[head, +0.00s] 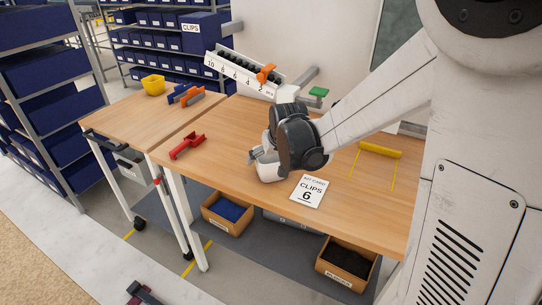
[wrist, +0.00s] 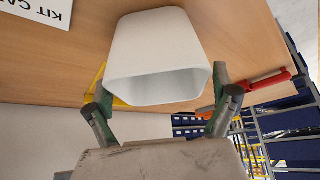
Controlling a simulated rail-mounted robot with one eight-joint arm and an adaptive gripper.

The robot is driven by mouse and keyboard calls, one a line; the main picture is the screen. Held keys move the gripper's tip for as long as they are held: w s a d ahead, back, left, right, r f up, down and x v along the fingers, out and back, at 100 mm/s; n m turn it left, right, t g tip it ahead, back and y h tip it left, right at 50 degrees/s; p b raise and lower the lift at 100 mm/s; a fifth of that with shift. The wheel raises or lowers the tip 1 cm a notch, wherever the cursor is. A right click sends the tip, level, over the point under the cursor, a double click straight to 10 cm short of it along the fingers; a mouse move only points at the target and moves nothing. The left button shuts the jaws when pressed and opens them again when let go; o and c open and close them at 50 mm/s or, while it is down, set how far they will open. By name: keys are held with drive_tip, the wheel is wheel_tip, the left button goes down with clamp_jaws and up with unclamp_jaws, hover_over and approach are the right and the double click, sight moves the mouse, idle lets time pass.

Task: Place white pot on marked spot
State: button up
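The white pot (wrist: 160,45) is a tapered, square-sided cup with its open mouth toward the wrist camera. In the head view a white form low beneath the wrist, at the table's front, looks like the pot (head: 270,172). My gripper (wrist: 163,95) has its two fingers spread wide, one on each side of the pot's rim; firm contact is not visible. In the head view my gripper (head: 256,157) is low over the wooden table, partly hidden by my dark wrist. Thin yellow lines with a yellow bar (head: 380,150) mark an area at the table's right.
A red clamp (head: 187,146) lies to the left, with blue and orange clamps (head: 186,95) and a yellow bin (head: 153,84) beyond. A numbered rack (head: 240,75) stands behind. The table between card and yellow lines is clear.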

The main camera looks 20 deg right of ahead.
drive_tip(key=shift+r, duration=0.1)
drive_tip(key=shift+r, duration=0.2)
drive_tip(key=p+v, duration=0.2)
drive_tip(key=v, duration=0.9)
drive_tip(key=shift+t, duration=0.3)
drive_tip(key=s, duration=0.7)
drive_tip(key=s+r, duration=0.1)
drive_tip(key=s, duration=0.7)
drive_tip(key=s+a+r, duration=0.1)
drive_tip(key=s, duration=0.6)
drive_tip(key=shift+s+r, duration=0.2)
drive_tip(key=shift+s, duration=0.15)
drive_tip(key=shift+a, duration=0.1)
